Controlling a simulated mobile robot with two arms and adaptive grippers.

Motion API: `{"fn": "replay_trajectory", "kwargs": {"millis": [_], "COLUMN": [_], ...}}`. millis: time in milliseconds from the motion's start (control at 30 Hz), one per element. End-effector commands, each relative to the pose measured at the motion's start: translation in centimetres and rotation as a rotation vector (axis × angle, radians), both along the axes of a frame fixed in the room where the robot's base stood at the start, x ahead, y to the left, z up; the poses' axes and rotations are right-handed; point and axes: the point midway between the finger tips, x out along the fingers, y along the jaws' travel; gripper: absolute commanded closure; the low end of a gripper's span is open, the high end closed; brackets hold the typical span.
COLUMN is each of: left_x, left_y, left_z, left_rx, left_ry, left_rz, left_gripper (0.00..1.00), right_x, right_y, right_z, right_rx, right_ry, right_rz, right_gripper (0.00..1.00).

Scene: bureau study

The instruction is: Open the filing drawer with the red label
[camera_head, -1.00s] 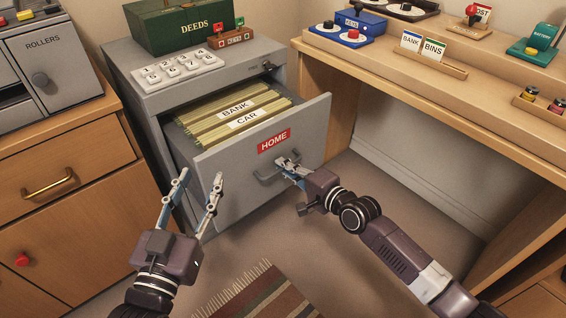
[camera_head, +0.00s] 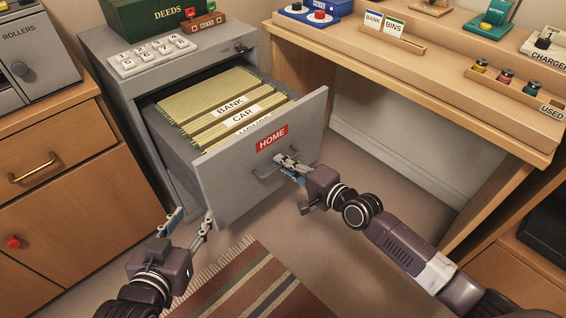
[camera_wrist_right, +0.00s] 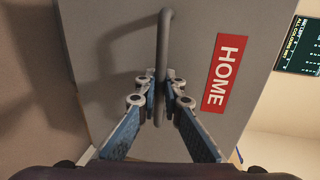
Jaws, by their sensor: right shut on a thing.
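The grey filing drawer (camera_head: 222,188) with the red HOME label (camera_head: 272,138) stands pulled well out of its grey cabinet (camera_head: 100,52). Yellow-green folders (camera_head: 205,97) with BANK and CAR tabs show inside it. My right gripper (camera_head: 284,162) is shut on the drawer's bar handle (camera_head: 262,175), just below the label. In the right wrist view the fingers close around the handle bar (camera_wrist_right: 164,40), with the red label (camera_wrist_right: 224,72) beside it. My left gripper (camera_head: 192,222) is open and empty, low in front of the cabinet and left of the drawer front.
A wooden cabinet (camera_head: 90,190) stands at the left. A wooden desk (camera_head: 400,75) with card holders and small items stands at the right. A striped rug (camera_head: 255,290) lies on the floor ahead. A keypad (camera_head: 150,54) and green DEEDS box (camera_head: 150,22) sit on the cabinet.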

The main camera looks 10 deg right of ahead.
Motion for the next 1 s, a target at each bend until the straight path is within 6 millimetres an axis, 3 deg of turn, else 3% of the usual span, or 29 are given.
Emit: {"fn": "replay_trajectory", "kwargs": {"millis": [33, 67, 100, 500, 1000], "left_x": [0.0, 0.0, 0.0, 0.0, 0.0], "left_y": [0.0, 0.0, 0.0, 0.0, 0.0], "left_z": [0.0, 0.0, 0.0, 0.1, 0.1], "left_rx": [0.0, 0.0, 0.0, -0.001, 0.0], "left_ry": [0.0, 0.0, 0.0, -0.003, -0.002], "left_rz": [0.0, 0.0, 0.0, 0.0, 0.0], "left_gripper": [0.6, 0.6, 0.6, 0.6, 0.6], "right_x": [0.0, 0.0, 0.0, -0.6, -7.7], "right_y": [-0.1, -0.1, -0.1, -0.5, -5.7], "right_z": [0.0, 0.0, 0.0, 0.1, 1.8], "right_rx": [-0.001, -0.001, -0.001, -0.001, -0.003], "right_ry": [0.001, 0.001, 0.001, 0.001, 0.003], "right_rz": [-0.001, -0.001, -0.001, -0.001, 0.0], "right_gripper": [1.0, 0.9, 0.85, 0.85, 0.85]}}
